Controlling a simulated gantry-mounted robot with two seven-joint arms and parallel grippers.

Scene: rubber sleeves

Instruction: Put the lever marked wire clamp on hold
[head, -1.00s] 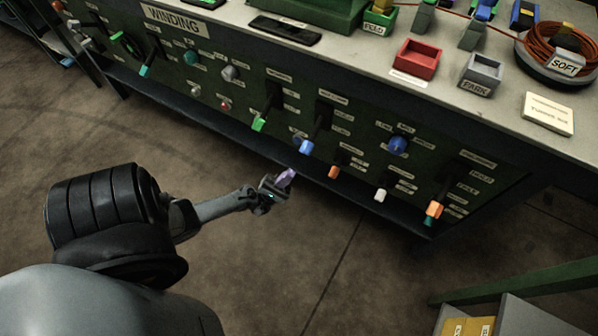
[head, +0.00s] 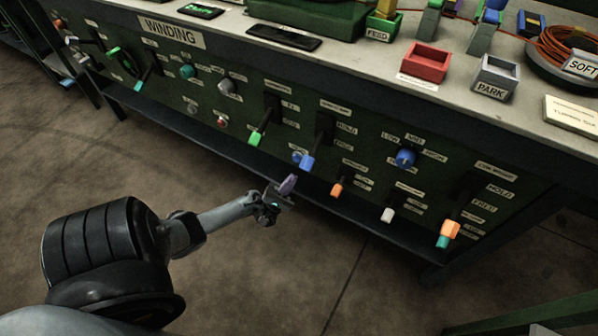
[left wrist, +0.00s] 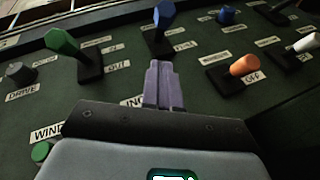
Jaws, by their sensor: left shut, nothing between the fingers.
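Two levers on the green panel have a plate that seems to read HOLD. One is the blue-handled lever (head: 308,163), its handle hanging down; it also shows at the top of the left wrist view (left wrist: 163,14). The other is the large orange-handled lever (head: 452,228) at the right, also down. Their title plates are too small to read, so I cannot tell which is wire clamp. My left gripper (head: 287,185) has its purple fingers shut and empty, in front of the panel, below and left of the blue handle and apart from it. In the left wrist view the fingers (left wrist: 163,85) point toward the blue lever.
A green lever (head: 258,135) stands left of the blue one. A small orange lever (head: 337,189), a white lever (head: 388,214) and a blue knob (head: 406,157) are to its right. A red tray (head: 428,64) and a grey PARK tray (head: 496,75) sit on the bench top.

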